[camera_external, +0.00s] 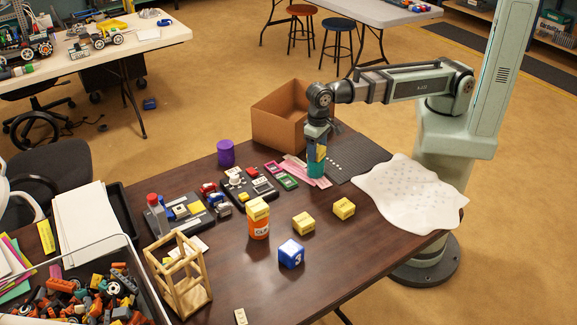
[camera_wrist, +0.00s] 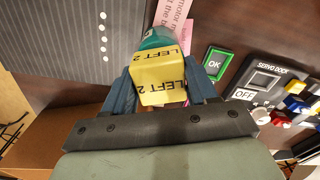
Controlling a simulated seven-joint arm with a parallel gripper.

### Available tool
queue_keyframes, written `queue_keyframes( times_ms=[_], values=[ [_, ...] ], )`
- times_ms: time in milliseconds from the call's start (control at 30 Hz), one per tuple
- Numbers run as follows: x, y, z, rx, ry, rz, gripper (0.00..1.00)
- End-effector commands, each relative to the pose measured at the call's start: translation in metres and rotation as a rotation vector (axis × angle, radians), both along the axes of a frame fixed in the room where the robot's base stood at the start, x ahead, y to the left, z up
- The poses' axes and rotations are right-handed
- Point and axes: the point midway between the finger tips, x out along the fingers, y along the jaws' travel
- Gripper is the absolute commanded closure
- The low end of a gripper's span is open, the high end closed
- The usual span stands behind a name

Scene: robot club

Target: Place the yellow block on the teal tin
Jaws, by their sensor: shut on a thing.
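My gripper (camera_external: 318,144) points down at the far side of the dark table and is shut on a yellow block (camera_external: 320,154). In the wrist view the yellow block (camera_wrist: 160,80), lettered "LEFT 2", sits between my two fingers (camera_wrist: 161,92). The teal tin (camera_external: 316,168) stands upright directly below the block. It also shows just past the block in the wrist view (camera_wrist: 158,40), partly hidden by it. The block looks at or just above the tin's top; I cannot tell whether they touch.
Other yellow blocks lie on the table (camera_external: 303,224) and (camera_external: 344,208), and one sits on an orange tin (camera_external: 258,229). A blue cube (camera_external: 291,255), a purple tin (camera_external: 226,153), a cardboard box (camera_external: 278,122), a white cloth (camera_external: 410,192) and a wooden frame (camera_external: 181,290) stand around.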

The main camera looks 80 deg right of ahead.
Motion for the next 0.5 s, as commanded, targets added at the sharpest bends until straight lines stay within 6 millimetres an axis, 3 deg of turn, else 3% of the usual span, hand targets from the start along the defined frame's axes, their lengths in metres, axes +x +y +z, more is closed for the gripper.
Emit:
queue_keyframes(
  times_ms=[33,67,100,300,500],
  values=[
    [-0.0001,-0.0001,-0.0015,0.000,0.000,0.000,0.74],
    [0.0000,0.0000,-0.0015,0.000,0.000,0.000,0.41],
    [0.0000,0.0000,-0.0013,0.000,0.000,0.000,0.37],
    [0.0000,-0.0001,-0.0011,0.000,0.000,0.000,0.18],
    [0.0000,-0.0001,-0.0010,0.000,0.000,0.000,0.17]
  ],
)
